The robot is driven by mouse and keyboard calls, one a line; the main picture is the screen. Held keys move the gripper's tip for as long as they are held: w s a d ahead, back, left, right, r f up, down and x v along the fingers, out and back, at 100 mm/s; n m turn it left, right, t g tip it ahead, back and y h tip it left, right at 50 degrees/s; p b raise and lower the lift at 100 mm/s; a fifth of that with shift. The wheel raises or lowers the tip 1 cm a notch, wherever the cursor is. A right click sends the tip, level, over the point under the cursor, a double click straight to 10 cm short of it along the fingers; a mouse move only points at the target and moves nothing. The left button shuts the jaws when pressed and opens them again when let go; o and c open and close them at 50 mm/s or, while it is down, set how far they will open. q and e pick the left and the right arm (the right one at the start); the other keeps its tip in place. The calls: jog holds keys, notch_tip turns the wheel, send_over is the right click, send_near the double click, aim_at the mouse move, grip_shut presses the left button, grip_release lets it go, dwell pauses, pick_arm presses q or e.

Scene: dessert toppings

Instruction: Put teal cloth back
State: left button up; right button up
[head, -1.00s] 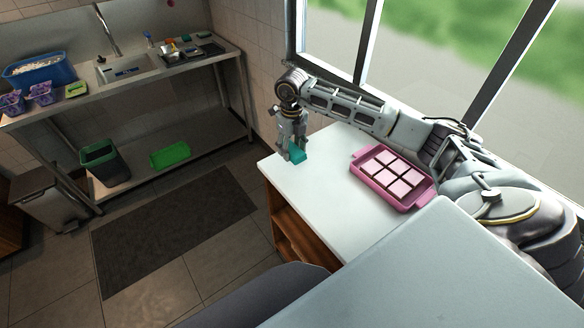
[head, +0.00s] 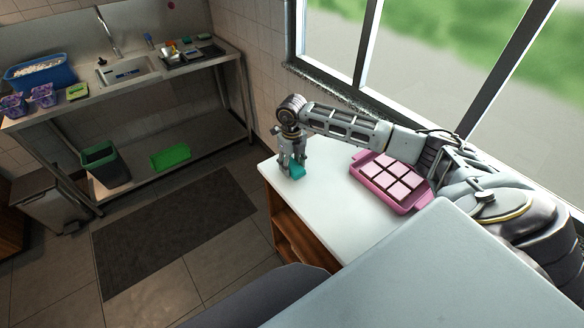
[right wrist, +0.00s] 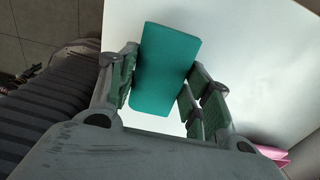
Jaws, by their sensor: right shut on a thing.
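The teal cloth (head: 297,171) is at the far left end of the white counter. It shows as a flat teal block in the right wrist view (right wrist: 165,70). My right gripper (head: 290,170) points down over the counter with its fingers on either side of the cloth, shut on it. In the right wrist view the gripper (right wrist: 160,85) has the cloth between its fingers. The cloth is at or just above the counter top; I cannot tell if it touches. My left gripper is not in view.
A pink tray (head: 409,207) with several pale squares stands on the white counter (head: 340,215), right of the gripper. The window is behind. Across the floor is a steel sink bench (head: 222,62) with a blue bin (head: 40,74), purple containers and a green tray (head: 171,157) below.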

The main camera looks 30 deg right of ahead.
notch_tip(320, 180, down, 2)
jog(key=shift+f, duration=0.1)
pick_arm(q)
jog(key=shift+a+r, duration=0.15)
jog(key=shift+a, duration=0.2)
pick_arm(e)
jog(key=shift+f, duration=0.1)
jog(key=o, duration=1)
